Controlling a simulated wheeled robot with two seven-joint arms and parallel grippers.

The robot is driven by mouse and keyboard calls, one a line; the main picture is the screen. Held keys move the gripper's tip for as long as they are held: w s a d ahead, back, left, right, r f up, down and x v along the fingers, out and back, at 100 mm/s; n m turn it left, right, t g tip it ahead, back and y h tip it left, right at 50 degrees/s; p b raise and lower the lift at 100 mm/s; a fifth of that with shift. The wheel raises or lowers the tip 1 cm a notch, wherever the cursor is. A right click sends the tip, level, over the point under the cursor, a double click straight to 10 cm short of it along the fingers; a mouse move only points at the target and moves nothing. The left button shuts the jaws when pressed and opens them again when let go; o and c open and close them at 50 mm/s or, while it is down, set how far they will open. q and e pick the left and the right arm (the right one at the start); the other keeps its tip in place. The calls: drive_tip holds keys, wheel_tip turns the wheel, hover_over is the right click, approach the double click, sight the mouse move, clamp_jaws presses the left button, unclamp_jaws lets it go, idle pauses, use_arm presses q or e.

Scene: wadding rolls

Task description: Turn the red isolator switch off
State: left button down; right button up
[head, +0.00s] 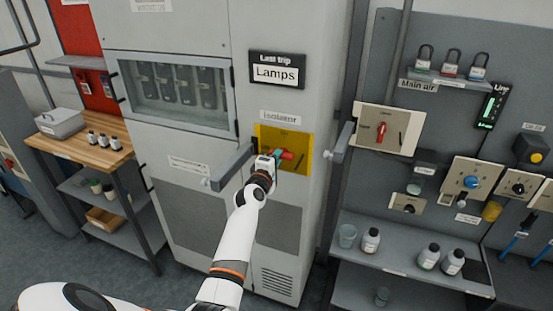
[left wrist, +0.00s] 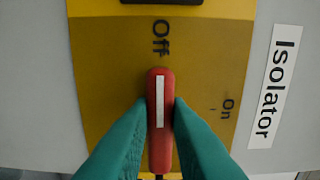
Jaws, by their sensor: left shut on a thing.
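The red isolator switch handle (head: 288,154) sits on a yellow plate (head: 301,139) on the grey cabinet, below the "Isolator" label (head: 281,117). In the left wrist view the red handle (left wrist: 160,120) has a white stripe and its stripe end points at the word "Off" (left wrist: 161,37). The word "On" (left wrist: 228,108) lies off to the side. My left gripper (head: 277,157) is shut on the handle, and its green fingers (left wrist: 160,125) press on both sides of it. My right gripper is not in view.
Grey bar handles (head: 232,167) and (head: 345,142) stick out on either side of the plate. Another red switch (head: 382,130) sits on a cream plate at the right. A shelf (head: 400,262) with bottles is below it. A wooden bench (head: 85,148) stands at the left.

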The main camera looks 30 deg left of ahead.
use_arm(q)
drive_tip(key=c, duration=1.4)
unclamp_jaws()
drive_tip(key=shift+o, duration=0.2)
drive_tip(key=b+v, duration=0.1)
drive_tip(key=v, duration=1.1)
drive_tip(key=shift+f, duration=0.1)
